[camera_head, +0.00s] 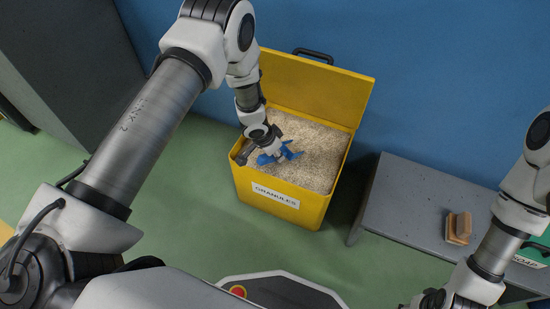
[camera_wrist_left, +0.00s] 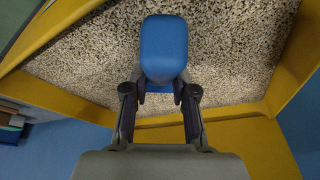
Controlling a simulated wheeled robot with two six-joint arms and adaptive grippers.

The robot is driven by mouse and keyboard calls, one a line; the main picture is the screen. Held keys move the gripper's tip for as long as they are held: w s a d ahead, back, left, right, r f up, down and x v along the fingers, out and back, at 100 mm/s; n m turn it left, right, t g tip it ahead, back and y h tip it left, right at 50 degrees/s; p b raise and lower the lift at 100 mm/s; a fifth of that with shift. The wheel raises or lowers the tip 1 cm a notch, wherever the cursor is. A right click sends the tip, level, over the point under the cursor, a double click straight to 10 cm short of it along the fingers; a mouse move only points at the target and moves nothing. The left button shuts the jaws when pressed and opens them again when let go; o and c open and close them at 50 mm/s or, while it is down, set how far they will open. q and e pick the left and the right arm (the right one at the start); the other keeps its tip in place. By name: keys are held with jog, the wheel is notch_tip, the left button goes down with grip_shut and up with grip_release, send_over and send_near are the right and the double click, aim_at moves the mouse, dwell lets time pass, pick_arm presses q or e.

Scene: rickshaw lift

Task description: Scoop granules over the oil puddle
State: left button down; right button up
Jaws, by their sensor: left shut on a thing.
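A yellow bin (camera_head: 283,210) labelled GRANULES stands open on the floor, its lid (camera_head: 318,90) tilted up at the back. Pale granules (camera_head: 312,150) fill it; they also show in the left wrist view (camera_wrist_left: 225,60). My left gripper (camera_head: 272,154) is over the granules, shut on a blue scoop (camera_head: 289,151). In the left wrist view the scoop's blue end (camera_wrist_left: 165,48) sits between the fingers (camera_wrist_left: 160,95). I cannot tell how deep the scoop is in the granules. No oil puddle shows.
A grey bench (camera_head: 410,200) stands to the right of the bin, with a wooden brush or block (camera_head: 458,228) and a green SOAP container (camera_head: 535,252) on it. A blue wall (camera_head: 420,70) is behind. Green floor (camera_head: 190,225) lies left of the bin.

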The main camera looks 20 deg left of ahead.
pick_arm(q)
jog(key=shift+w+d+f+t+h+b, duration=0.3)
jog(key=shift+w+f+t+b, duration=0.3)
jog(key=shift+b, duration=2.55)
jog(key=shift+t+h, duration=0.5)
jog(key=shift+t, duration=0.2)
notch_tip(320, 180, up, 5)
jog(key=shift+r+p, duration=0.15)
jog(key=shift+p, duration=0.6)
jog(key=shift+t+h, duration=0.3)
jog(key=shift+t, duration=0.2)
jog(key=r+p, duration=0.1)
jog(key=s+r, duration=0.1)
jog(key=r, duration=0.1)
jog(key=a+r+p, duration=0.1)
jog(key=r, duration=0.1)
jog(key=shift+s+p, duration=0.35)
jog(key=shift+s+a+r+p, duration=0.1)
jog(key=shift+s+r+p, duration=0.2)
jog(key=shift+r, duration=0.3)
jog(key=shift+w, duration=0.1)
